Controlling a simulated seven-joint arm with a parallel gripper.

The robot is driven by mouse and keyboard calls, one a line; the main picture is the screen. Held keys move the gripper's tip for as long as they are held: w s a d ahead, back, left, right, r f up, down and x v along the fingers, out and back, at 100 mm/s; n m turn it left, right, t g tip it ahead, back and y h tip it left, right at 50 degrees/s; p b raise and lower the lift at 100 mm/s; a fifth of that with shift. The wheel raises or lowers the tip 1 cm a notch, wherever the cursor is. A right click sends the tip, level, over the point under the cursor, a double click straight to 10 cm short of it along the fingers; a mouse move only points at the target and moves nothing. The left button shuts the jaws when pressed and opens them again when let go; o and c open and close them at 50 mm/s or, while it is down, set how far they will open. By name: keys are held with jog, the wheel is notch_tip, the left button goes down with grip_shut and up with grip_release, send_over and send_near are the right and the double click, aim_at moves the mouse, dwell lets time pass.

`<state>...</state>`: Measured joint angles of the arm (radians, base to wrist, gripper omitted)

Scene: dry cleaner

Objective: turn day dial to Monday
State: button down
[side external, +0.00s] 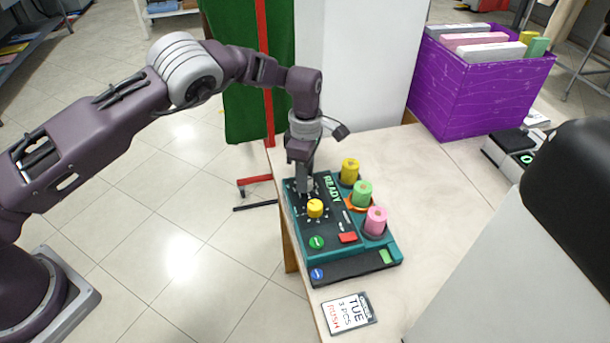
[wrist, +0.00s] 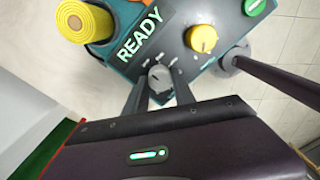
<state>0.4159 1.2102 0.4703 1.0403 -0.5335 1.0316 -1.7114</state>
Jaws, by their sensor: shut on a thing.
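The teal and black panel (side external: 335,225) sits on the table, with READY printed on it. My gripper (side external: 304,188) reaches down at its far left part. In the wrist view my gripper (wrist: 160,88) is shut on a grey knob (wrist: 160,74), one finger on each side. The marks around this knob are too small to read. In the side view the fingers hide most of it. A yellow knob (side external: 315,208) with small white marks around it stands apart from the fingers, and it also shows in the wrist view (wrist: 201,39). I cannot tell which knob is the day dial.
Yellow (side external: 350,171), green (side external: 362,193) and pink (side external: 376,220) rolls stand along the panel's right side. A red button (side external: 348,237) and a green button (side external: 316,242) lie nearer the front. A purple bin (side external: 480,85) stands behind.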

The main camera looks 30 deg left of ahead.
jog(key=shift+w+r, duration=0.1)
jog(key=c, duration=1)
grip_release()
jog(key=shift+c, duration=0.2)
notch_tip(320, 180, up, 7)
